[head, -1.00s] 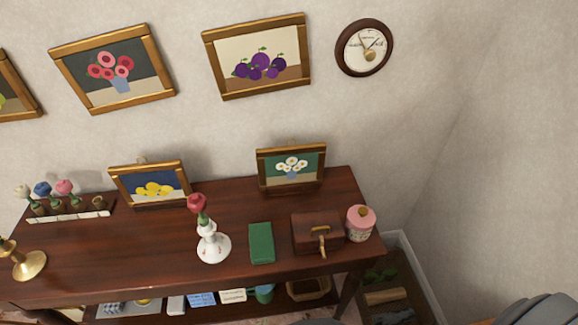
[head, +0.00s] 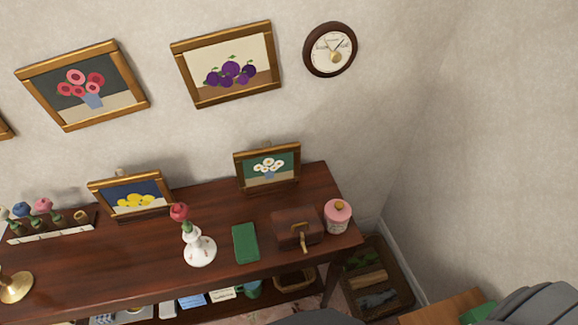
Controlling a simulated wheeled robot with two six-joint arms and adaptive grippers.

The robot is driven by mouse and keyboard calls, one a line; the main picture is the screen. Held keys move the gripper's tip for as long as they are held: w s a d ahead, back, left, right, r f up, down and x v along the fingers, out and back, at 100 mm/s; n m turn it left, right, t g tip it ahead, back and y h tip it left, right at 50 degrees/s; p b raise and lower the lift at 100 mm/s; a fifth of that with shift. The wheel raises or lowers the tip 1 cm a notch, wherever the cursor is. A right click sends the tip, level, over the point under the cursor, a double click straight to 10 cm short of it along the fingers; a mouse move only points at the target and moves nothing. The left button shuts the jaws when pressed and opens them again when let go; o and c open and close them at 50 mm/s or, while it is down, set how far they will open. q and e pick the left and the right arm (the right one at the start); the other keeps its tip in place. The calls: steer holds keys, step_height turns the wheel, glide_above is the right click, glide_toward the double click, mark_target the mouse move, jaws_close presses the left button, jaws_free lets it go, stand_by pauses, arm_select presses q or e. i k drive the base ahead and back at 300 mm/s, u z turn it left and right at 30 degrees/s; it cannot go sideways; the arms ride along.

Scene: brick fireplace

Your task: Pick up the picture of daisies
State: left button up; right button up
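Neither of my grippers can be made out. A dark grey rounded part, probably mine, shows at the lower right corner, and another at the bottom edge.
On the table (head: 120,270) stand a lemon picture (head: 133,195), a white vase with a red flower (head: 199,250), a green book (head: 246,243), a brown box (head: 296,229) and a pink-lidded jar (head: 338,215). A wooden crate (head: 405,291) sits on the floor at right.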

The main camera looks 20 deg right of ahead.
mark_target(264, 165)
steer(key=z, duration=1.2)
steer(key=i, duration=0.45)
steer(key=u, duration=1.35)
